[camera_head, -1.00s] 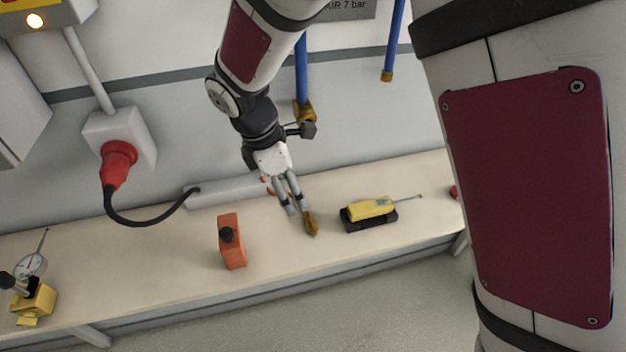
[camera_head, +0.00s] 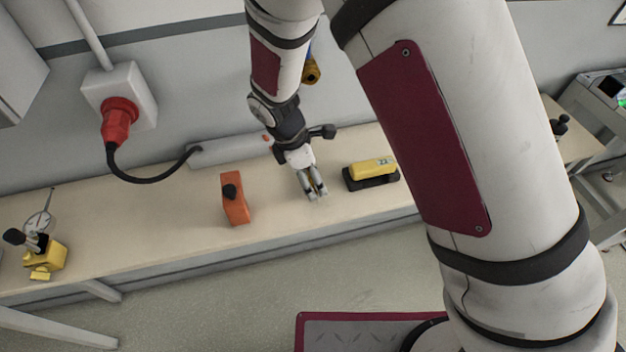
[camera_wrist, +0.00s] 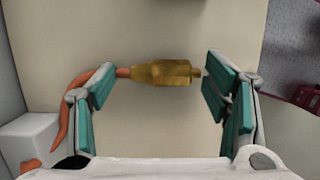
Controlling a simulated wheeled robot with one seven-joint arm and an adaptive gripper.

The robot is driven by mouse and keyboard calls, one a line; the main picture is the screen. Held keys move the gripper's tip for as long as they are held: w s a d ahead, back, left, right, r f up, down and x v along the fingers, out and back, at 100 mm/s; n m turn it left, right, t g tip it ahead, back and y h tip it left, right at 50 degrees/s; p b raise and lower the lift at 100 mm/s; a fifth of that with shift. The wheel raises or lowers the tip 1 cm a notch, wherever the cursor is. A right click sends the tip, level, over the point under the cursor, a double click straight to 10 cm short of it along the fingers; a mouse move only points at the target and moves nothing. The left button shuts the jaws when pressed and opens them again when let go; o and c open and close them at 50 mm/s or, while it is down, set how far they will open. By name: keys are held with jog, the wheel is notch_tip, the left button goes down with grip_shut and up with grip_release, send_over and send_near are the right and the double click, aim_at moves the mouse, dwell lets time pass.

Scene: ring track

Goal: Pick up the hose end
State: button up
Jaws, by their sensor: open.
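The hose end is a brass fitting (camera_wrist: 165,73) on an orange hose (camera_wrist: 62,120). In the wrist view it lies crosswise over the pale bench top, between the two spread fingers of my gripper (camera_wrist: 158,88). The hose runs left past the left finger, which partly hides it, and bends down at the left edge. The fitting's tip is close to the right finger; I cannot tell whether they touch. In the head view my gripper (camera_head: 316,194) points down low over the bench, and the hose end is not visible there.
On the bench (camera_head: 150,220), an orange block with a black knob (camera_head: 236,205) stands left of my gripper. A yellow instrument on a black base (camera_head: 371,172) is close on its right. A yellow dial-gauge stand (camera_head: 40,255) is far left. A red plug (camera_head: 117,122) is on the wall.

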jog(key=c, duration=1.2)
jog(key=shift+c, duration=0.2)
jog(key=shift+r, duration=0.1)
